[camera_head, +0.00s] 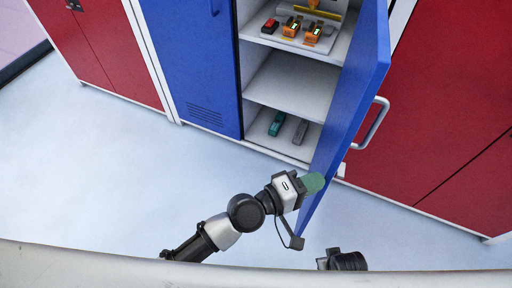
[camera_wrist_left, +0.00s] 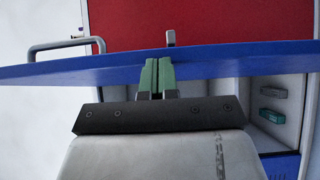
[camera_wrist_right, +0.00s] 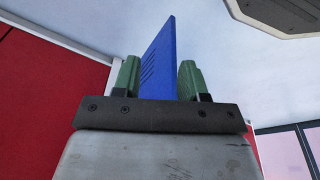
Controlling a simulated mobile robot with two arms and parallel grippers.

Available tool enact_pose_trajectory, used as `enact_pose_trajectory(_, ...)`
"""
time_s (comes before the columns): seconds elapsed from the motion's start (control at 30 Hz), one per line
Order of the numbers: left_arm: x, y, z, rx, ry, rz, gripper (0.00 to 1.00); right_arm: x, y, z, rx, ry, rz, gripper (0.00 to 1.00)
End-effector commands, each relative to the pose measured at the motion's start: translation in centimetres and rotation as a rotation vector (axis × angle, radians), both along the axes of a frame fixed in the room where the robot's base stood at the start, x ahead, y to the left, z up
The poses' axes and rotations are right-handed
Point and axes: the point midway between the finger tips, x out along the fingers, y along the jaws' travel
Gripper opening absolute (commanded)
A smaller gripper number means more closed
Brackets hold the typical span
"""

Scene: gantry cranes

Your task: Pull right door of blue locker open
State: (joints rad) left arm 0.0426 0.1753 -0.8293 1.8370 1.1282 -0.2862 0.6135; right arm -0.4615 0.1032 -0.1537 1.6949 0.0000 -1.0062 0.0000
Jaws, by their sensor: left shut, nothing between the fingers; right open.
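The blue locker's right door (camera_head: 352,100) stands swung well out from the locker, its handle (camera_head: 371,123) on the outer face. The left door (camera_head: 197,60) is shut. My left gripper (camera_head: 314,183) is shut and empty at the inner face of the right door, near its lower part. In the left wrist view its green fingers (camera_wrist_left: 156,78) are together against or very near the blue door (camera_wrist_left: 215,63). My right gripper (camera_wrist_right: 157,80) is open, and the blue door (camera_wrist_right: 160,62) shows between and beyond its fingers; contact cannot be told.
Locker shelves (camera_head: 286,82) hold orange devices (camera_head: 292,27), a red item, and a teal and a grey item on the bottom. Red cabinets (camera_head: 440,100) stand on both sides. The pale floor (camera_head: 110,170) at left is clear.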

Motion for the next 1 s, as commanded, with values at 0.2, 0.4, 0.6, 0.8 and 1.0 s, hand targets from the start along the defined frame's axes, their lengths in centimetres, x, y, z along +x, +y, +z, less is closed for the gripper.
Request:
enact_pose_trajectory(0.2, -0.8, -2.7, 0.2, -0.002, 0.001, -0.005, 0.0, -1.2, -0.1, -2.3, -0.002, 0.017, 0.003, 0.43)
enact_pose_trajectory(0.4, -1.4, -5.1, 0.1, -0.001, 0.0, -0.006, 0.0, -2.0, -0.3, -3.8, -0.003, 0.025, 0.005, 0.43)
enact_pose_trajectory(0.6, -1.8, -7.0, 0.1, 0.0, 0.001, -0.006, 0.0, -2.7, -0.4, -4.8, -0.003, 0.032, 0.006, 0.43)
enact_pose_trajectory(0.8, -2.0, -8.1, 0.0, -0.001, 0.0, -0.005, 0.0, -3.1, -0.4, -5.3, -0.004, 0.035, 0.007, 0.43)
enact_pose_trajectory(1.0, -2.0, -8.4, 0.0, 0.0, 0.0, -0.006, 0.0, -3.2, -0.4, -5.4, -0.004, 0.035, 0.007, 0.43)
